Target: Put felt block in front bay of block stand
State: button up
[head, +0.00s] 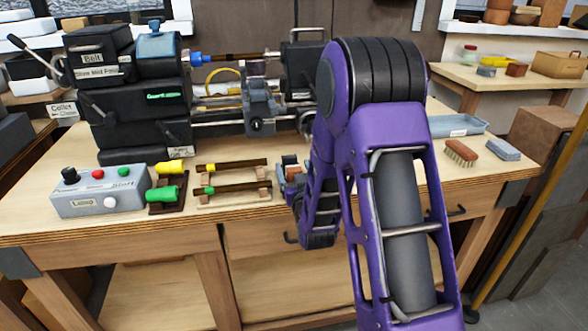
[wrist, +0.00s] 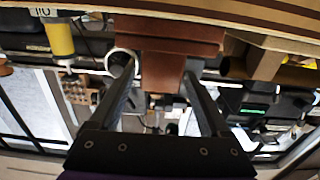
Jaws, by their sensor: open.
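In the wrist view my gripper (wrist: 158,72) is open, its two dark fingers apart. A stepped reddish-brown block (wrist: 165,72) shows between and beyond the fingertips; I cannot tell if either finger touches it. In the head view small brown blocks (head: 293,171) with dark grey parts sit on the bench just left of my purple arm, which hides part of them. I cannot tell for certain which piece is the felt block or where the front bay of the block stand is. My gripper's fingers are not clear in the head view.
The lathe (head: 150,95) stands at the back. A grey control box (head: 100,192) is at left, beside yellow and green handles and two rod racks (head: 233,197). A brush (head: 461,152), a grey-blue block (head: 503,149) and a blue tray (head: 455,125) lie at right.

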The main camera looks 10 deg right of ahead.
jog(key=shift+r, duration=0.1)
jog(key=s+p, duration=0.9)
jog(key=s, duration=0.3)
jog(key=shift+p, duration=0.35)
dwell(0.4)
